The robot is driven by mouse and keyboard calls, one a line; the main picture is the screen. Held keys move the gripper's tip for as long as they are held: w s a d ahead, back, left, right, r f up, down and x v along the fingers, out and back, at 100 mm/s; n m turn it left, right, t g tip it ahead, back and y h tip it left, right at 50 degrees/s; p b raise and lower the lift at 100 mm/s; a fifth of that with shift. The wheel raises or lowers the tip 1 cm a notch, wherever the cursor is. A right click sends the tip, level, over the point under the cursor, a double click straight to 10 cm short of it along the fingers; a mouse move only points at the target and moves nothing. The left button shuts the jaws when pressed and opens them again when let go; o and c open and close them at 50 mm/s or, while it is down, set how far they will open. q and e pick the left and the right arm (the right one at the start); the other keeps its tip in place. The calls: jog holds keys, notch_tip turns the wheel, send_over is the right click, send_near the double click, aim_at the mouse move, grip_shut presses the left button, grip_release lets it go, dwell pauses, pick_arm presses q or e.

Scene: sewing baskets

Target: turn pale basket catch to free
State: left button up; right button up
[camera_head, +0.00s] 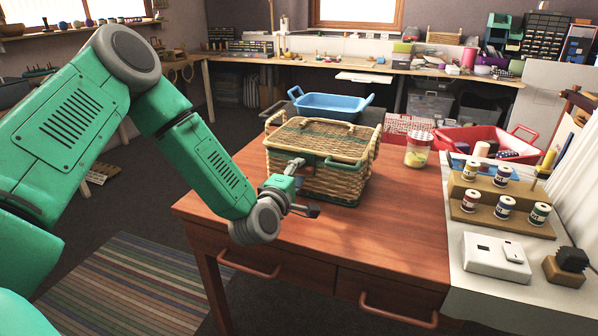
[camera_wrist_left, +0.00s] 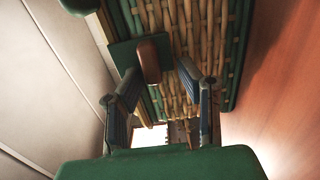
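The pale wicker basket (camera_head: 335,184) with green trim stands on the wooden table, its lid down. My left gripper (camera_head: 305,187) is at the basket's near left side, its two fingers spread apart. In the left wrist view the basket's weave (camera_wrist_left: 209,45) fills the upper middle. The catch (camera_wrist_left: 149,60), a brown rounded toggle on a green plate, shows just ahead of my open left gripper (camera_wrist_left: 160,75), between the lines of its fingers. Whether a finger touches it I cannot tell. In the head view the catch is not clearly visible. My right gripper is not in view.
A blue basket (camera_head: 331,107) stands behind the pale one. A jar (camera_head: 418,150) and a red basket (camera_head: 487,140) are to the right. Thread spools (camera_head: 505,207) stand on a wooden stepped rack. The table's front (camera_head: 350,250) is clear.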

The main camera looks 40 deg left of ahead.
pick_arm(q)
jog(key=shift+r, duration=0.15)
jog(key=v, duration=1.1)
jog(key=shift+s, duration=0.45)
jog(key=shift+f, duration=0.25)
